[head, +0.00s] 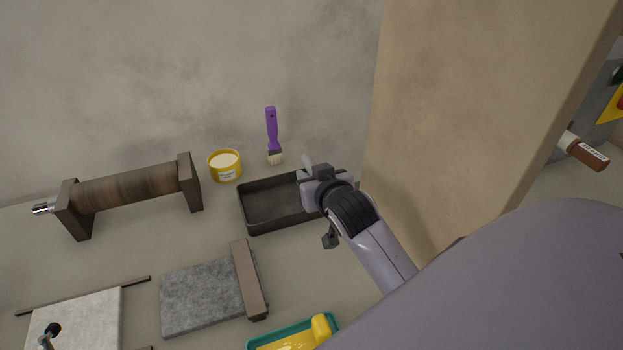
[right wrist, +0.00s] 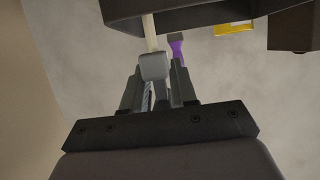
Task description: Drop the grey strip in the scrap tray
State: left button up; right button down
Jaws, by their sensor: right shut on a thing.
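My right gripper (head: 312,178) is over the right part of the dark scrap tray (head: 249,222), near its right wall, with its arm coming in from the lower right. In the right wrist view the gripper (right wrist: 156,85) is shut on a pale grey piece, which I take to be the grey strip (right wrist: 154,66). A cream length shows beyond it, in front of the dark tray (right wrist: 205,17). In the head view a light grey end (head: 307,162) sticks up at the jaws. Most of the strip is hidden. My left gripper is not in view.
A purple-handled brush (head: 271,130) and yellow tub (head: 225,167) stand behind the tray. A wooden roller (head: 128,188) is at left. Grey felt (head: 200,298) with a brown bar (head: 249,280) lies in front, near a teal tray (head: 262,343). A tan column (head: 455,110) rises at right.

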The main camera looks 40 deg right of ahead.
jog(key=shift+f, duration=0.4)
jog(key=shift+f, duration=0.15)
jog(key=c, duration=0.9)
grip_release()
jog(key=shift+r, duration=0.2)
jog(key=v, duration=1.2)
jog(key=shift+f, duration=0.1)
